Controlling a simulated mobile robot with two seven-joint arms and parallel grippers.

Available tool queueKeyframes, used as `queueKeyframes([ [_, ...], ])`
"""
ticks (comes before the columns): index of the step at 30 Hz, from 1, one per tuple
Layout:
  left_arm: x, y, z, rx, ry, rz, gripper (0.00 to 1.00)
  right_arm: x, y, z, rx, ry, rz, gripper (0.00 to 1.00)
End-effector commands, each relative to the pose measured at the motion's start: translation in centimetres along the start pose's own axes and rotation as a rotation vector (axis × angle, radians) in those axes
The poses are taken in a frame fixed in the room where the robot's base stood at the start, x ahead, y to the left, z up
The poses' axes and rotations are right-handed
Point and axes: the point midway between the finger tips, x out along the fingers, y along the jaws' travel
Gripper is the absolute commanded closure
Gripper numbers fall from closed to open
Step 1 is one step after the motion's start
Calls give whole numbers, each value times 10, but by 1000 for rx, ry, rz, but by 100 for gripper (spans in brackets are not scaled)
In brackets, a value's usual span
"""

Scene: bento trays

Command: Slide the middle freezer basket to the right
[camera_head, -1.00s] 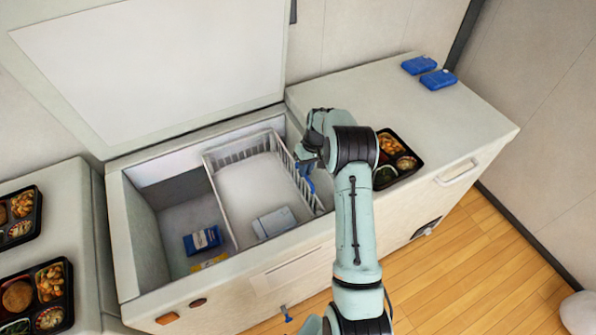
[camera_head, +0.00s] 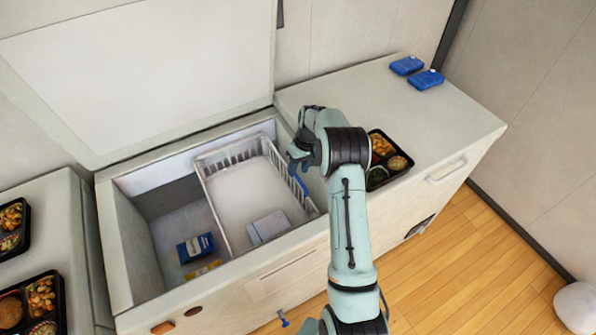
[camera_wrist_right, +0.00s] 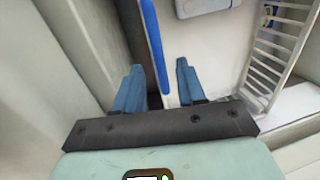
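The middle freezer basket (camera_head: 222,228) is white with slatted sides and sits inside the open chest freezer (camera_head: 130,262). It holds a pale grey box (camera_head: 268,227). A blue strip (camera_wrist_right: 153,45) runs along the basket's right side in the right wrist view. My right gripper (camera_wrist_right: 158,80) is open, with its two blue fingers on either side of the strip's near end; I cannot tell whether they touch it. In the head view, my right arm reaches over the freezer's front to the basket's right side. My left gripper is not in view.
A blue pack (camera_head: 196,248) and a yellow pack (camera_head: 203,270) lie on the freezer floor left of the basket. The lid (camera_head: 140,75) stands raised. A food tray (camera_head: 385,160) and two blue packs (camera_head: 407,65) sit on the right counter. More trays (camera_head: 34,303) are at left.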

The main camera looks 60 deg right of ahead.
Motion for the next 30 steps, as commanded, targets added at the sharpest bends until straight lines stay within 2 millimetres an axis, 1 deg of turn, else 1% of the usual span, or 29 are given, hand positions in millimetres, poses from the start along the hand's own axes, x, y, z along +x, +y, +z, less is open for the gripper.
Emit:
queueKeyframes([
  [1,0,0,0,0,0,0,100,-12,0,-1,0,5,2,60],
  [9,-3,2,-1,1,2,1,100,-74,0,-1,-1,5,2,60],
  [12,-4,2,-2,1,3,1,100,-92,0,-1,0,4,2,60],
  [15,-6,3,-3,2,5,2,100,-105,0,-1,0,4,2,60],
  [20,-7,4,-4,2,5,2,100,-114,0,0,0,1,1,60],
  [28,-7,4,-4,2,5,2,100,-115,0,0,0,0,1,60],
  [29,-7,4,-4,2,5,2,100,-114,0,0,-1,0,1,70],
  [30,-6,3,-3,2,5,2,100,-113,-1,1,-8,-4,1,83],
])
